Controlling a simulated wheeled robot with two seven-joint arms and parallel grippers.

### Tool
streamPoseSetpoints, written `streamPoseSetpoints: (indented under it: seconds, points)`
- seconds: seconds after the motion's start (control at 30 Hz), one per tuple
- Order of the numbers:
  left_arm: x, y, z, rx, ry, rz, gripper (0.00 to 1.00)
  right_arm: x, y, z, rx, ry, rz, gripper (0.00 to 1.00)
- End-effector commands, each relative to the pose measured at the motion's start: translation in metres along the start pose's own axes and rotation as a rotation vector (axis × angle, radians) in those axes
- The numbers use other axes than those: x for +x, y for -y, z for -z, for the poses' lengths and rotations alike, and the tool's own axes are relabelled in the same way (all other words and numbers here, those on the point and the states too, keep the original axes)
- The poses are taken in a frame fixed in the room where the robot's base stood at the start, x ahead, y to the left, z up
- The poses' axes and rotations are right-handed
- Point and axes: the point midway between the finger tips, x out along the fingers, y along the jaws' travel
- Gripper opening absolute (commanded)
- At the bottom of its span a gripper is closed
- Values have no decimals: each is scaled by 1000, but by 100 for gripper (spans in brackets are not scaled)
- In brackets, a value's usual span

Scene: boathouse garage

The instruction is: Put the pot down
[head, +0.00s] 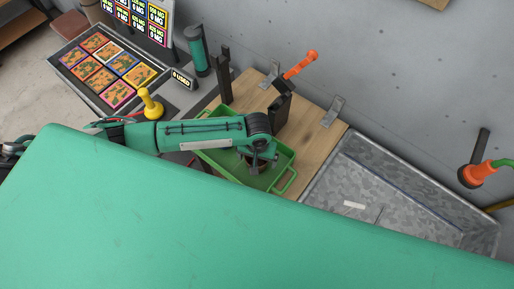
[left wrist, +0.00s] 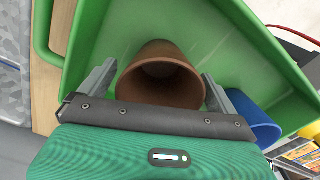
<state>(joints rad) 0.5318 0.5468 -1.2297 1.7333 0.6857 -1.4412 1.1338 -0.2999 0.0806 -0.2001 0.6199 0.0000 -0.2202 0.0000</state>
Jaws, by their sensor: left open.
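The brown clay pot (head: 254,168) is mostly hidden behind my gripper in the head view, so that point is uncertain. In the left wrist view the pot (left wrist: 160,76) shows clearly, its round mouth facing the camera, inside a green tray (left wrist: 225,40). My left gripper (left wrist: 159,70) is open, with one finger on each side of the pot. Small gaps seem to show beside the pot, but contact is hard to judge. In the head view my left gripper (head: 257,166) reaches down into the green tray (head: 287,183). My right gripper is not in view.
A blue cup (left wrist: 255,118) is beside the pot, partly hidden by my gripper. The tray sits on a wooden board (head: 318,142) next to a metal sink (head: 400,195). A yellow-handled object (head: 151,104) and a teal cylinder (head: 197,50) stand to the left.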

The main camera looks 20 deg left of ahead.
Motion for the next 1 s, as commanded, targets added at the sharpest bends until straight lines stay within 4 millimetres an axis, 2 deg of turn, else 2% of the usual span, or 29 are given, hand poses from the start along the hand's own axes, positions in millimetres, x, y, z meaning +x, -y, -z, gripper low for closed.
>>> streamPoseSetpoints:
  seconds: [0.4, 0.5, 0.7, 1.0]
  points:
    - [-88, 0, 1, 2, -4, -3, 95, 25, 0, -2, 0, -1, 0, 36]
    - [-104, 0, 0, 2, -3, -1, 95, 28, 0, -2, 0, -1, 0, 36]
    - [-121, 0, 0, 1, -2, 0, 95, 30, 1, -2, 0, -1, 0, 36]
    - [-123, 0, 0, 1, 0, 0, 95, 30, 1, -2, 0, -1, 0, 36]
